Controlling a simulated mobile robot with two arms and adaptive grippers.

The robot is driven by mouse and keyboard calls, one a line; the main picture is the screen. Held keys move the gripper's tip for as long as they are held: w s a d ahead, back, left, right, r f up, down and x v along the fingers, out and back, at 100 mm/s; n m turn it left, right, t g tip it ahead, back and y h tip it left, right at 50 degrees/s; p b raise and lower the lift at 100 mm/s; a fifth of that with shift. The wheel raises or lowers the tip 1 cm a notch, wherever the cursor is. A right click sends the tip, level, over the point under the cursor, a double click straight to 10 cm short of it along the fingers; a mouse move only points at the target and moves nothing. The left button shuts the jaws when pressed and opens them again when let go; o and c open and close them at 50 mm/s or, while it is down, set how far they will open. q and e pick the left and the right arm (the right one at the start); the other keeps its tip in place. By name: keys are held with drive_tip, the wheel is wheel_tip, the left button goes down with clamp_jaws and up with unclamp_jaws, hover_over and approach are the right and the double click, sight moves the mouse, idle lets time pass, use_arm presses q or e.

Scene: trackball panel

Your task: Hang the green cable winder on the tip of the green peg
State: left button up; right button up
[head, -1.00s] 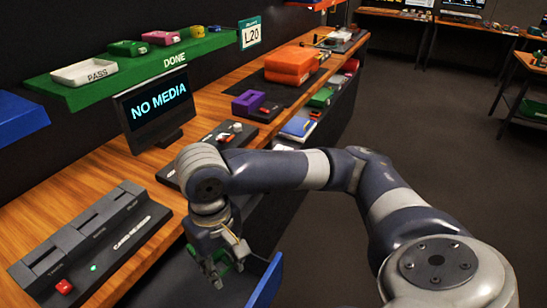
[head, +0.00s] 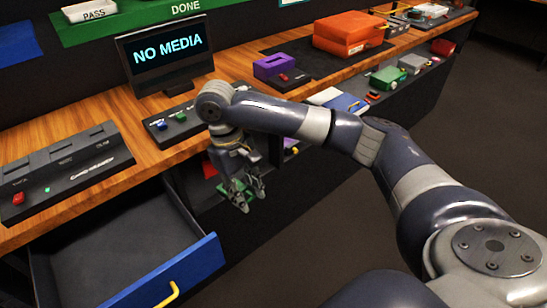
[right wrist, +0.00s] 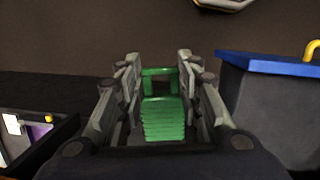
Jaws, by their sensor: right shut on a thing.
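The green cable winder (right wrist: 163,118) sits between the two fingers of my right gripper (right wrist: 160,75) in the right wrist view. It looks ribbed, with an open green frame at its far end. In the head view my right gripper (head: 248,196) points down in front of the bench, to the right of the open drawer, shut on the winder (head: 234,188). The fingers partly hide the winder there. I cannot pick out the green peg in either view. My left gripper is not in view.
The open drawer (head: 215,248) with a blue front juts out left of my right gripper. A monitor (head: 165,55) and a black control panel (head: 175,127) stand on the wooden bench. A shelf with several objects (head: 388,76) runs below the bench at right.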

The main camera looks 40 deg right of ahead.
use_arm(q)
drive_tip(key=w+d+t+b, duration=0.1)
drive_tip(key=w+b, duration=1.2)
drive_tip(key=b, duration=0.1)
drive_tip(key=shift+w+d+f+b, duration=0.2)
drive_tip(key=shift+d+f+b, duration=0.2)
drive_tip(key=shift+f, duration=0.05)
use_arm(e)
drive_tip(key=w+d+f+n+t+h, duration=0.1)
drive_tip(key=w+d+f+n+t, duration=0.4)
drive_tip(key=n, duration=0.9)
drive_tip(key=w+d+f+n+t, duration=0.6)
drive_tip(key=w+d+n+t, duration=0.6)
drive_tip(key=n+t, duration=0.3)
drive_tip(key=shift+d+h, duration=0.4)
drive_tip(key=shift+d, duration=0.15)
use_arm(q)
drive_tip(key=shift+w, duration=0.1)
use_arm(e)
drive_tip(key=shift+w+r, duration=0.1)
drive_tip(key=shift+w, duration=0.05)
